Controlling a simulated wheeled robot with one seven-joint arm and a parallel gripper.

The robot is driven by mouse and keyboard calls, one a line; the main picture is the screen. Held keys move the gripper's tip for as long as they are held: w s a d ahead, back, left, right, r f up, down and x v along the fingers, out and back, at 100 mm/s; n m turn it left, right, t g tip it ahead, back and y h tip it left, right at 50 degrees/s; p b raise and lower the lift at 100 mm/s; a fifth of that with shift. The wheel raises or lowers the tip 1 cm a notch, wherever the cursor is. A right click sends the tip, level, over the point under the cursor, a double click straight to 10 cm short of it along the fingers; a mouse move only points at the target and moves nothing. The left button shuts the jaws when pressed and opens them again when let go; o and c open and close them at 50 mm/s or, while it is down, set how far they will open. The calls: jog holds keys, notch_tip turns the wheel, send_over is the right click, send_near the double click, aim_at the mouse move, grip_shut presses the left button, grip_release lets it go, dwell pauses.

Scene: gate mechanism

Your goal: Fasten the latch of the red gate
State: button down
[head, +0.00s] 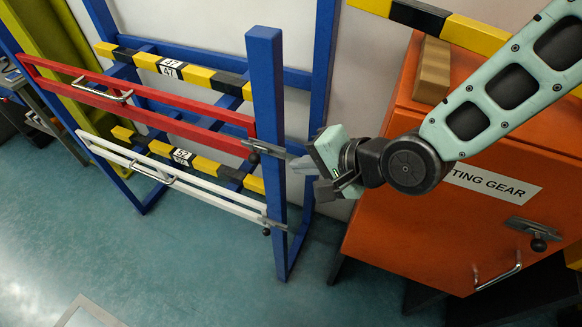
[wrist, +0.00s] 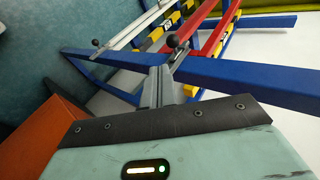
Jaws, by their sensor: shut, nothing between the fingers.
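The red gate (head: 150,105) is a long red frame whose right end is at the blue post (head: 267,95); it also shows in the wrist view (wrist: 213,37). Its grey latch (head: 262,149) with a black knob (head: 254,158) sits at that end, by the post. In the wrist view, the knob (wrist: 172,41) stands just beyond my fingertips. I cannot tell how far the bolt reaches across the post. My gripper (head: 294,164) is shut and empty, just right of the post at about latch height. Its fingers (wrist: 158,82) point toward the post; contact is unclear.
A white gate (head: 185,182) with its own latch and black knob (head: 266,232) lies below the red one. Yellow-black bars (head: 185,72) run behind. An orange cabinet (head: 400,225) stands close on the right, with a wooden block (head: 432,70) on top.

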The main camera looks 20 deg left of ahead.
jog(key=shift+v, duration=2.1)
jog(key=s+d+n+g+h+b, duration=0.1)
jog(key=s+d+n+h+b, duration=0.2)
jog(key=d, duration=0.7)
jog(key=s+d+n+g+h+b, duration=0.1)
jog(key=s+d+n+h+b, duration=0.2)
jog(key=s+d+n+h, duration=0.3)
jog(key=s+d+n, duration=0.1)
jog(key=d+n, duration=0.1)
jog(key=d, duration=0.3)
jog(key=shift+s+g, duration=0.25)
jog(key=shift+g, duration=0.15)
